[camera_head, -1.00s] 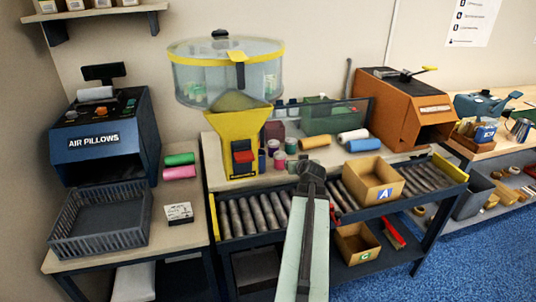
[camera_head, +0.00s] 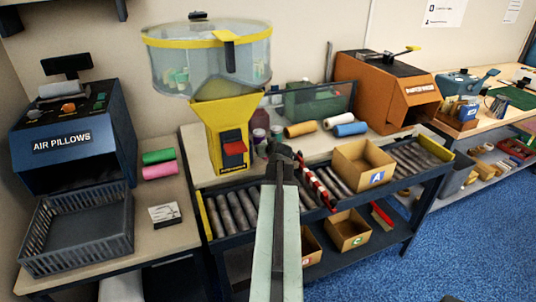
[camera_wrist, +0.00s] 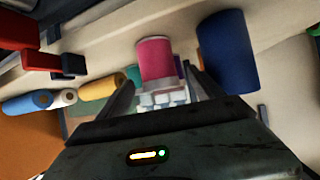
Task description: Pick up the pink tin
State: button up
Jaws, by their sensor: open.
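The pink tin (camera_wrist: 156,58) shows in the wrist view just beyond my fingertips, roughly in line with the gap between them. Its pale end faces me. My gripper (camera_wrist: 159,74) is open, with one finger on each side of the gap and nothing visibly held. Whether a finger touches the tin cannot be told. A dark blue tin (camera_wrist: 228,52) stands close beside the pink one, to the right. In the head view my gripper (camera_head: 282,150) reaches the bench behind the rollers and hides much of the tin group.
The yellow hopper (camera_head: 232,130) stands just left of my gripper. A roller conveyor (camera_head: 237,212) with carton A (camera_head: 362,163) lies in front. Orange and blue rolls (camera_head: 350,129) lie to the right. A red-and-white striped bar (camera_head: 318,188) is close to my arm.

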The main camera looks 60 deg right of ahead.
jog(key=x, duration=0.3)
jog(key=shift+s+a+f, duration=0.1)
jog(key=shift+s, duration=0.1)
jog(key=c, duration=1.6)
jog(key=shift+o, duration=0.2)
